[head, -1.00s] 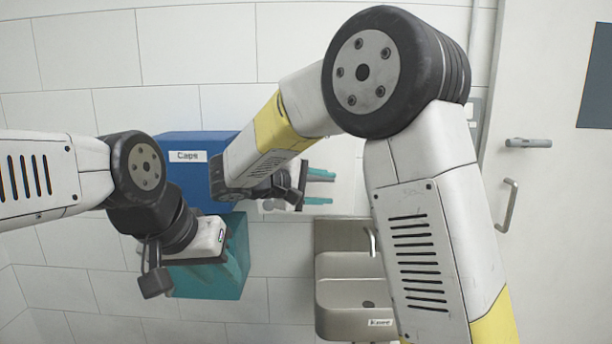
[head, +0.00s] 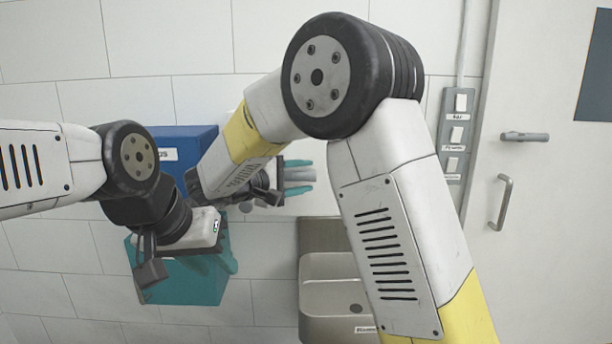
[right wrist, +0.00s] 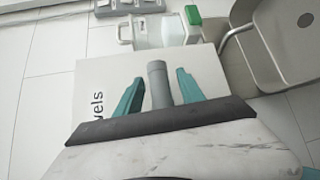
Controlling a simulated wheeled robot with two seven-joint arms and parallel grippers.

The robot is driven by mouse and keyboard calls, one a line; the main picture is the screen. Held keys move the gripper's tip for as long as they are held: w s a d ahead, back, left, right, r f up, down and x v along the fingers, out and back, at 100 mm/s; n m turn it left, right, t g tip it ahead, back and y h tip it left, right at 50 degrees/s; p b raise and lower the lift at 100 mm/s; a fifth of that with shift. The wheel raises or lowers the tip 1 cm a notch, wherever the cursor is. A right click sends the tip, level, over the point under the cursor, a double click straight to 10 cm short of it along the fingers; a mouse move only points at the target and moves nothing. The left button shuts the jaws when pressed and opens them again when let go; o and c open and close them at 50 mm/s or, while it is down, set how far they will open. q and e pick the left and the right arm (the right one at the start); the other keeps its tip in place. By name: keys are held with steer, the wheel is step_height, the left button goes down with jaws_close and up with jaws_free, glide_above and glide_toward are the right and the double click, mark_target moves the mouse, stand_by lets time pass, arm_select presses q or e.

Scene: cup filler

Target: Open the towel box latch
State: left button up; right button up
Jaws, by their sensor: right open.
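The white towel box (right wrist: 206,66), with lettering ending in "wels", faces my right gripper (right wrist: 158,92) in the right wrist view. A grey cylinder (right wrist: 159,82), which may be the latch, stands between its two teal fingers. The fingers are apart, with gaps showing on both sides of the cylinder. In the head view, my right gripper (head: 299,179) has its fingers spread beside the wall, with a grey piece between them. My left gripper (head: 226,255) is low on the left, at a teal box (head: 180,285). Its fingers blend with the teal, so its opening is unclear.
A blue box (head: 185,140) with a white label hangs above the teal box, partly behind my arms. A metal sink (head: 335,270) is at the lower middle. Switches (head: 458,132) and a door with a handle (head: 503,205) are at the right.

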jaws_close()
stand_by(1.4)
